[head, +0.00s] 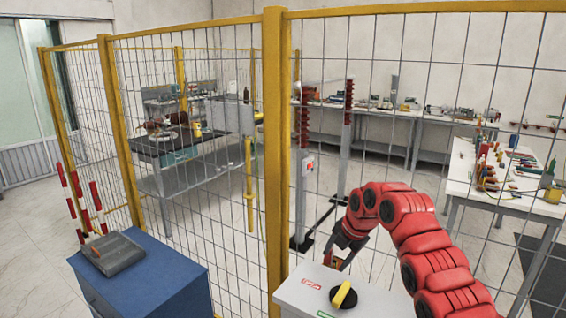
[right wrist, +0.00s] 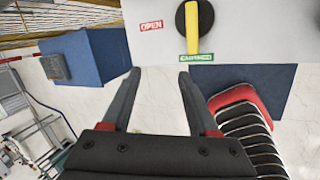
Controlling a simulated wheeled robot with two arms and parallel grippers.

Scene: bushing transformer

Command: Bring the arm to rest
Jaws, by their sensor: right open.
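My right arm (head: 410,225) is red and arches in from the right in the head view. My right gripper (head: 340,257) hangs beside the white cabinet top (head: 290,292). In the right wrist view my right gripper (right wrist: 160,73) is open, with nothing between its two fingers. A black round switch with a yellow handle (head: 343,295) sits on the cabinet; it also shows in the right wrist view (right wrist: 192,28), apart from the fingers. Its handle points to the green label (right wrist: 197,58), and the red OPEN label (right wrist: 151,25) is to one side. My left gripper is not in view.
A yellow-framed mesh fence (head: 275,150) stands just behind the cabinet. A blue cabinet (head: 145,275) with a grey box (head: 113,254) on it is at the left. Workbenches with parts, including a white table (head: 500,180), stand beyond the fence.

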